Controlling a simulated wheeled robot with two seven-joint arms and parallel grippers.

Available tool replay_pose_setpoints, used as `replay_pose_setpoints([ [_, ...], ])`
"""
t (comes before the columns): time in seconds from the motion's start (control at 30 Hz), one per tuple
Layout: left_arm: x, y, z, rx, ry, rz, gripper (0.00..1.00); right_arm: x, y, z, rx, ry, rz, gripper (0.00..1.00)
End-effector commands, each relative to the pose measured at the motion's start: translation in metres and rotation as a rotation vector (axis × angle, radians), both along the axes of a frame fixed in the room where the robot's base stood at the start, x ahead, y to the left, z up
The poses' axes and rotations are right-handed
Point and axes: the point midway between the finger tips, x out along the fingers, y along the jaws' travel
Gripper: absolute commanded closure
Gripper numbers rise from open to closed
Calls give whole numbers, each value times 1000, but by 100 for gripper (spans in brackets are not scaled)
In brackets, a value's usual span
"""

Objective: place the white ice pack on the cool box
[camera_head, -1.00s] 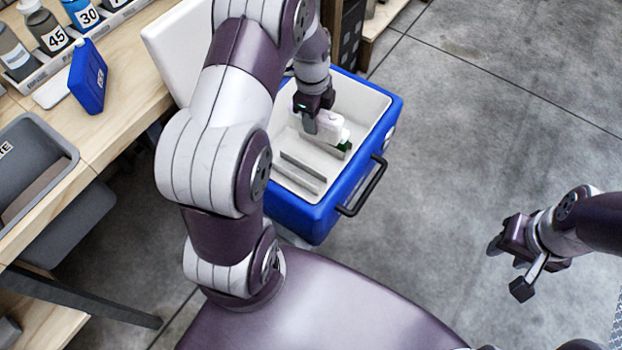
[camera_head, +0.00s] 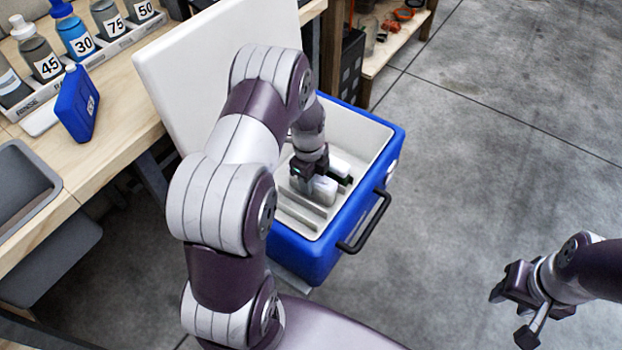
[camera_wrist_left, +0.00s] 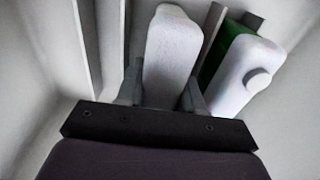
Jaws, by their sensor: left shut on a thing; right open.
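The blue cool box (camera_head: 322,262) stands open on the floor with a pale, ridged inside. My left gripper (camera_head: 312,178) is down inside it, shut on a white ice pack (camera_head: 325,189). In the left wrist view the white ice pack (camera_wrist_left: 172,58) stands between the fingers. A second white, bottle-like thing (camera_wrist_left: 245,78) with a green part (camera_wrist_left: 222,52) behind it sits close to its right; I cannot tell whether they touch. The lower end of the held pack is hidden. My right gripper (camera_head: 508,305) is open and empty over the floor at the right.
The raised white lid (camera_head: 215,70) stands at the cool box's left. A wooden bench (camera_head: 110,135) at the left holds a blue ice pack (camera_head: 76,105) and a rack of numbered bottles (camera_head: 82,40). A black handle (camera_head: 368,222) juts from the box's right side. Floor to the right is clear.

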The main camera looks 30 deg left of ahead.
Motion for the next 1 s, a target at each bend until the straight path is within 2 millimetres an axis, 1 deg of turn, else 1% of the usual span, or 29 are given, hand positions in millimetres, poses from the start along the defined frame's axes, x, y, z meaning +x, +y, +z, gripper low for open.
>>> replay_pose_setpoints([
  [0.03, 0, 0, -2, 0, -1, 0, 100, 0, 0, -1, 0, 0, 0, 57],
  [0.07, 0, 0, -2, 0, 0, 0, 57, 0, 0, -1, 0, 0, 0, 57],
  [0.1, 0, 0, -2, 0, 0, 0, 44, 0, 0, -1, 0, 0, 0, 57],
  [0.13, 0, 0, -2, 0, 0, 0, 38, 0, 0, -1, 0, 0, 0, 57],
  [0.37, 0, 0, -2, 0, 0, 0, 38, 0, 0, -1, 0, 0, 0, 57],
  [0.47, 0, 0, 5, 0, -1, 0, 38, 0, 0, 3, 0, 0, 0, 57],
  [0.57, 1, 1, 25, 1, -2, 1, 38, 0, 0, 12, 0, 0, 0, 57],
  [0.7, 1, 3, 66, 1, -3, 1, 38, 0, 0, 27, 0, 0, 0, 57],
  [0.8, 1, 4, 91, 1, -3, 0, 38, 0, 0, 35, 0, 0, 0, 57],
  [0.9, 1, 5, 109, 1, -2, 0, 38, 0, 0, 40, 0, 0, 0, 57],
  [1.0, 0, 6, 119, 0, 0, 2, 38, 0, 0, 42, 0, 0, 0, 57],
])
